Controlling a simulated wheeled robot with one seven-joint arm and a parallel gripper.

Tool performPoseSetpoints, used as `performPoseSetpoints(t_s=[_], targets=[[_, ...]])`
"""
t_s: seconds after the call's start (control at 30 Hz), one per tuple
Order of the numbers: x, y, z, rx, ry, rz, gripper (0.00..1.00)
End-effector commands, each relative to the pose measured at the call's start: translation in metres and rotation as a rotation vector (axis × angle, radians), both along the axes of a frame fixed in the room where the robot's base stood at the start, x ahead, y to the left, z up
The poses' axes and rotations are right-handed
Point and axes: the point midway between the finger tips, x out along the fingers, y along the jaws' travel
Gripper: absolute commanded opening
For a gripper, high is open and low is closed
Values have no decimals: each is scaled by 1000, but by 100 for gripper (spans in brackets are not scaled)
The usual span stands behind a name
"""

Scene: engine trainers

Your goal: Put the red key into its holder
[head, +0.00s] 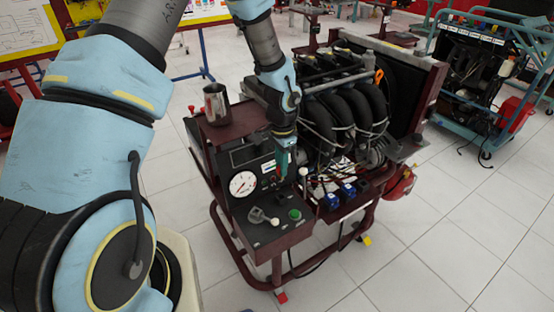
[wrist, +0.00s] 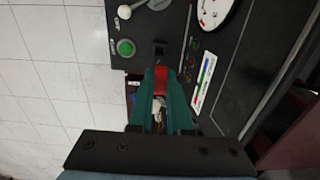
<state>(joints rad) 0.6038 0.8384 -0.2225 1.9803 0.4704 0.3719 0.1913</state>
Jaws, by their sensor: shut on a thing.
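My gripper (wrist: 158,85) has two teal fingers, shut on the red key (wrist: 160,75), which shows as a red block between the fingertips. In the head view my gripper (head: 284,157) points down over the sloped black control panel of the engine trainer, right of the round gauge. A small black fitting (wrist: 160,50) on the panel lies just beyond the fingertips in the wrist view; I cannot tell whether it is the holder or whether the key touches it. The key's lower end is hidden.
The panel bears a white-faced gauge (head: 242,184), a green button (head: 295,214) and a lever with a pale knob (head: 256,215). A metal jug (head: 216,103) stands on the shelf behind. The engine (head: 345,115) stands close on the right. Open tiled floor lies in front.

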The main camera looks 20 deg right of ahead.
Motion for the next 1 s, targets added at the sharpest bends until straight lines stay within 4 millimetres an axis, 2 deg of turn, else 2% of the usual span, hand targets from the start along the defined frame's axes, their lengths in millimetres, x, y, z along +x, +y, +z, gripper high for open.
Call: performPoseSetpoints(t_s=[0.27,0.57,0.67,1.0], targets=[[0,1,-19,1,1,1,0],[0,1,-53,1,1,2,0],[0,1,-48,0,0,3,0],[0,1,-50,0,0,3,0]])
